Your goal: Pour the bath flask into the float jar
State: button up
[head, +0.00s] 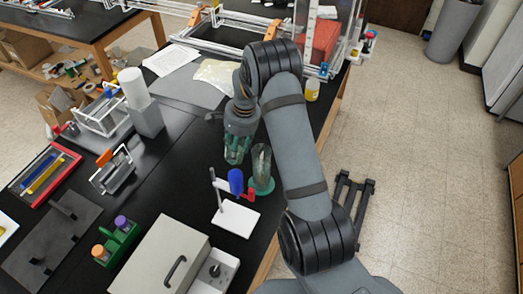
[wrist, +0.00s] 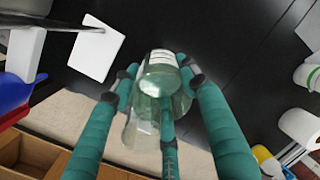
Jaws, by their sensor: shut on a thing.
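My gripper (head: 238,152) has teal fingers and is above the black bench. In the wrist view my gripper (wrist: 166,92) is closed around a clear greenish glass flask (wrist: 160,86) with a pale label, which I take to be the bath flask. In the head view the fingers and hand mostly hide it. A tall clear glass vessel (head: 262,164) with a green foot, seemingly the float jar, stands upright just right of my gripper. I cannot tell the liquid level in either.
A stand with a white base (head: 235,218) holds a blue part (head: 236,181) and a red clamp close in front of the jar. A grey box (head: 160,258) and a green rack (head: 118,242) are nearer. A yellow bottle (head: 312,90) stands near the bench's right edge.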

aim_at(246, 145)
jog(key=r, duration=0.1)
jog(key=d+r+y, duration=0.1)
jog(key=r+y, duration=0.1)
jog(key=r, duration=0.1)
jog(key=shift+d, duration=0.35)
jog(key=shift+s+d+r+t+y, duration=0.2)
jog(key=shift+d+r+t+y, duration=0.15)
jog(key=shift+r+y, duration=0.25)
jog(key=shift+d+r+b, duration=0.1)
jog(key=shift+d+b, duration=0.2)
jog(key=shift+b, duration=0.3)
jog(key=shift+d+y+b, duration=0.25)
jog(key=shift+y+b, duration=0.25)
jog(key=shift+b, duration=0.35)
jog(key=shift+s+d+r+t+y+b, duration=0.1)
jog(key=shift+d+r+t+y+b, duration=0.15)
jog(key=shift+y+b, duration=0.8)
jog(key=shift+s+d+r+t+y+b, duration=0.1)
jog(key=shift+d+r+y+b, duration=0.15)
jog(key=shift+y+b, duration=0.75)
jog(key=shift+b, duration=0.6)
jog(key=shift+d+r+y+b, duration=0.1)
jog(key=shift+r+y+b, duration=0.2)
jog(key=shift+y+b, duration=0.45)
